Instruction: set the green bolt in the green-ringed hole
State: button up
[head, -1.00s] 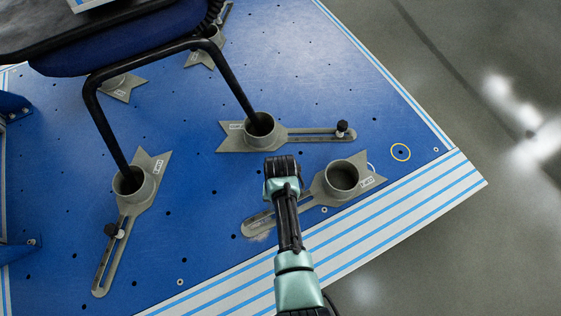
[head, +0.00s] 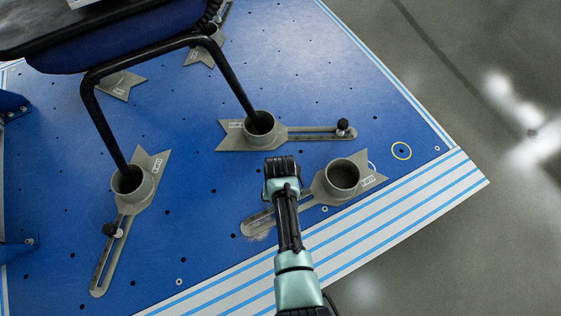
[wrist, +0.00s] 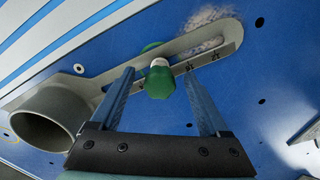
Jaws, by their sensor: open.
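The green bolt (wrist: 158,82) shows in the wrist view, with a green knob and a pale collar, at the slot of a grey foot clamp (wrist: 172,58). A second green patch shows just beyond the collar; I cannot tell whether it is part of the bolt. My gripper (wrist: 159,74) is open, with one finger on each side of the knob and gaps visible. In the head view my gripper (head: 283,180) is over the slotted arm of the loose clamp (head: 343,176) and hides the bolt. I cannot make out a green-ringed hole.
A yellow-ringed hole (head: 401,151) lies right of the loose clamp. A pale ring arc (head: 372,166) is partly covered by that clamp. Chair legs stand in two nearby clamp cups (head: 260,128) (head: 131,184). Clear blue plate (head: 200,245) lies left of my arm.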

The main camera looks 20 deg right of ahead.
notch_tip(320, 180, up, 13)
jog(key=p, duration=0.9)
